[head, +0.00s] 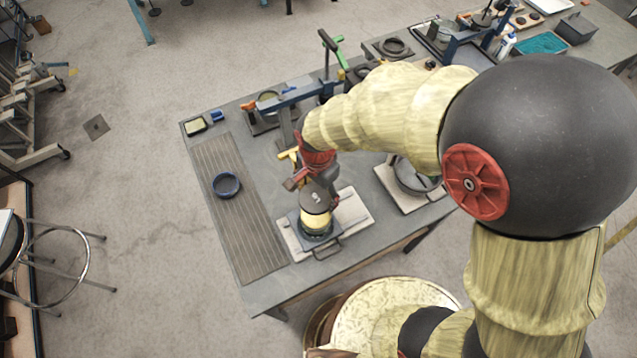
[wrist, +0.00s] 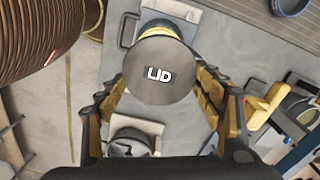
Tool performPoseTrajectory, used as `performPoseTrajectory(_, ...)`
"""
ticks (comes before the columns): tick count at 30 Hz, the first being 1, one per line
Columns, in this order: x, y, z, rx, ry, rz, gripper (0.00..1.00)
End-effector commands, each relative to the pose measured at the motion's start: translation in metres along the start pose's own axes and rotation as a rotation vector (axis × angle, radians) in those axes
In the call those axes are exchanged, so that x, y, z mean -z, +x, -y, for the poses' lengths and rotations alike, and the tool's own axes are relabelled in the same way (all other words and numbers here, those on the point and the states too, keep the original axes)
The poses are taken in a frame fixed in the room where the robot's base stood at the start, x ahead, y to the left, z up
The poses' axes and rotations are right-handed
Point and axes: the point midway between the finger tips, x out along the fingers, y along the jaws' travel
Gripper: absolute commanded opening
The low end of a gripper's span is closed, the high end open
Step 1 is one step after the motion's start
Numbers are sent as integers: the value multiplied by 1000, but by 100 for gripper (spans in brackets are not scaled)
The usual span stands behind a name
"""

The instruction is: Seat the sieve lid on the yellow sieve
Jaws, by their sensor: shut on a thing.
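The sieve lid is a grey disc marked LID (wrist: 160,72), between the two fingers of my gripper (wrist: 163,85) in the wrist view. My gripper (head: 318,182) is shut on it, pointing down over the front of the bench. The yellow sieve (head: 316,222) stands upright on a dark base below the gripper. In the wrist view a strip of the yellow sieve (wrist: 160,24) shows past the lid's upper edge; the lid hides the rest. The lid looks offset from the sieve there. I cannot tell whether they touch.
The sieve's base stands on a pale plate (head: 352,215) with a handle at its front. A blue ring (head: 226,184) lies on the ribbed mat (head: 240,215) to the left. A dark round pan (head: 414,177) is to the right. A blue lever frame (head: 290,97) stands behind.

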Motion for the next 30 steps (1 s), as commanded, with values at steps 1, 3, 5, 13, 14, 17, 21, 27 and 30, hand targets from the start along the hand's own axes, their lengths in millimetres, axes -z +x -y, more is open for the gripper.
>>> performPoseTrajectory(1,0,3,0,0,0,0,38)
performPoseTrajectory(3,0,8,0,0,0,0,38)
performPoseTrajectory(5,0,12,0,0,0,0,38)
performPoseTrajectory(13,0,36,0,-1,0,0,38)
performPoseTrajectory(14,0,39,0,-1,0,0,38)
performPoseTrajectory(17,0,48,0,-1,0,0,38)
performPoseTrajectory(21,0,60,0,0,0,0,38)
performPoseTrajectory(27,0,77,0,0,0,0,38)
performPoseTrajectory(30,0,82,0,0,0,0,38)
